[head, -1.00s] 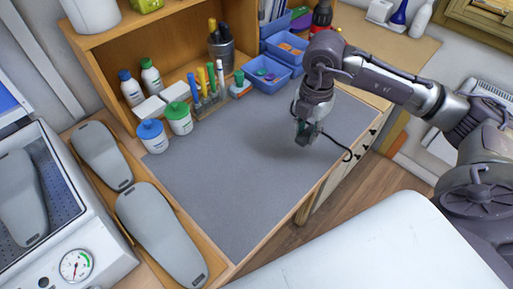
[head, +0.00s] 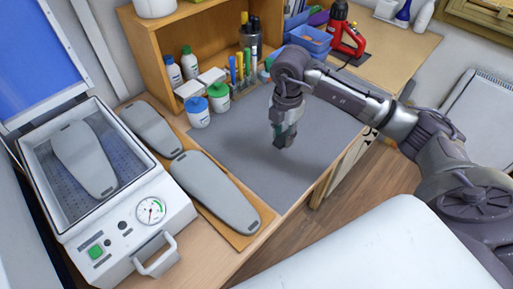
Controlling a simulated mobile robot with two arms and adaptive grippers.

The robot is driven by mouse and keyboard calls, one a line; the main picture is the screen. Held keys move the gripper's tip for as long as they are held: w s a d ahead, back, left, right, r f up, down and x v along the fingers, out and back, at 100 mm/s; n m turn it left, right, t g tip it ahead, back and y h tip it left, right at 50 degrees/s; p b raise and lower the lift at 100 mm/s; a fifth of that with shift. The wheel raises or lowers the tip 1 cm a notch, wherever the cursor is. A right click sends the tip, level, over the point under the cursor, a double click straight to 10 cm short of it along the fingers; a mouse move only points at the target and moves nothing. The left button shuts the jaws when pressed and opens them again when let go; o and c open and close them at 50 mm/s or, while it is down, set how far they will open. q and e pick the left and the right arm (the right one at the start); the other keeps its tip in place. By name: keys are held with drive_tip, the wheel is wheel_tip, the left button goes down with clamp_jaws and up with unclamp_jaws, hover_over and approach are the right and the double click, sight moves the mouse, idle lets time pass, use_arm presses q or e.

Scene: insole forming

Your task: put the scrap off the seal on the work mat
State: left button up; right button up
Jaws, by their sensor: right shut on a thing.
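My right gripper (head: 283,141) is low over the grey work mat (head: 305,167), pointing down, with its fingers shut on a small piece that I take to be the scrap. The piece is mostly hidden by the dark fingertips, and I cannot tell whether it touches the mat. The press (head: 118,215) stands open at the left with its blue lid raised. The seal (head: 38,192) runs around its chamber, and I make out no scrap on the part in view. A grey insole form (head: 84,158) lies inside the chamber. My left gripper is out of view.
Two grey forms (head: 215,190) lie on a wooden board between press and mat. White bottles with blue (head: 197,112) and green (head: 219,98) lids, pens and blue bins (head: 309,40) line the mat's back. The mat's front half is clear.

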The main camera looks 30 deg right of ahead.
drive_tip(key=p, duration=0.2)
hover_over(258, 155)
wheel_tip(258, 155, down, 3)
drive_tip(key=shift+s+f, duration=0.1)
drive_tip(key=shift+f, duration=0.1)
drive_tip(key=shift+a+f, duration=0.1)
drive_tip(key=shift+f, duration=0.1)
wheel_tip(258, 155, down, 3)
drive_tip(key=shift+f+p, duration=0.1)
drive_tip(key=shift+p, duration=0.5)
drive_tip(key=shift+f, duration=0.5)
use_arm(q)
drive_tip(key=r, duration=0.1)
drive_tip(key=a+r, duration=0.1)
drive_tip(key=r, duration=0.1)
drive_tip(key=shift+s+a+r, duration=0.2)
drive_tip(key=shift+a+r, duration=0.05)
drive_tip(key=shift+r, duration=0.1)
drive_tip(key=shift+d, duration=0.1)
use_arm(e)
drive_tip(key=shift+f, duration=0.1)
drive_tip(key=o, duration=0.7)
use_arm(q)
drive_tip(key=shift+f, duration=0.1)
